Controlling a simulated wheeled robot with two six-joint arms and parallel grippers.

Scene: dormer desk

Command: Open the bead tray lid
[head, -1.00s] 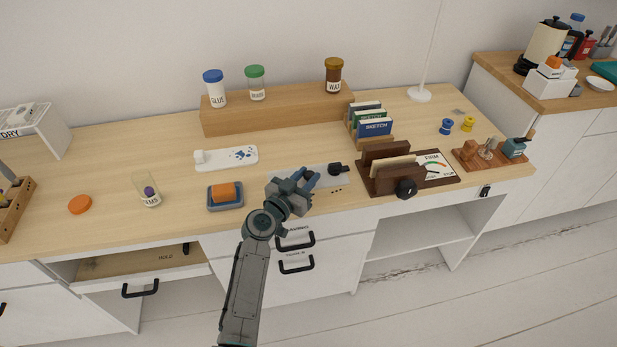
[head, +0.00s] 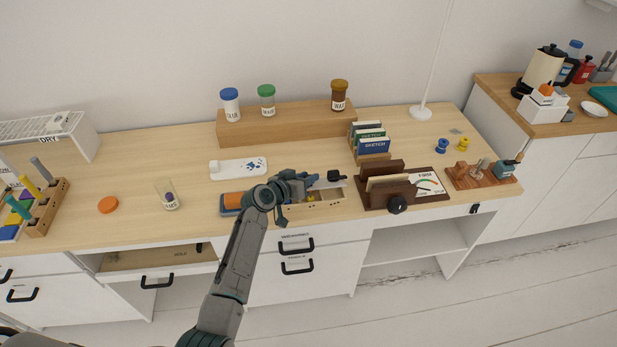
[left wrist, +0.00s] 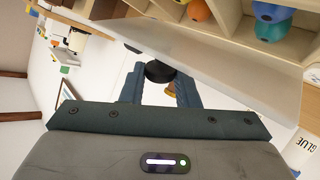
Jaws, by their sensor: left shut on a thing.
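The bead tray (head: 325,207) is a pale wooden box on the desk's front middle. Its front part is uncovered and a yellow bead shows inside. In the left wrist view the tray's compartments (left wrist: 232,14) hold orange, blue and teal beads. The lid (left wrist: 225,62) is a thin translucent panel with a black knob (head: 334,176). My left gripper (head: 314,180) is shut on the knob (left wrist: 159,72), which sits between its fingers (left wrist: 158,88). The lid is raised or tilted off the tray; I cannot tell if an edge still touches. My right gripper is not in view.
A blue tray with an orange block (head: 234,199) is close on the left, partly behind my arm. A dark wooden holder with a black knob (head: 397,204) stands close on the right. A wooden riser (head: 290,122) with jars is behind. A white paw-print board (head: 238,169) lies back left.

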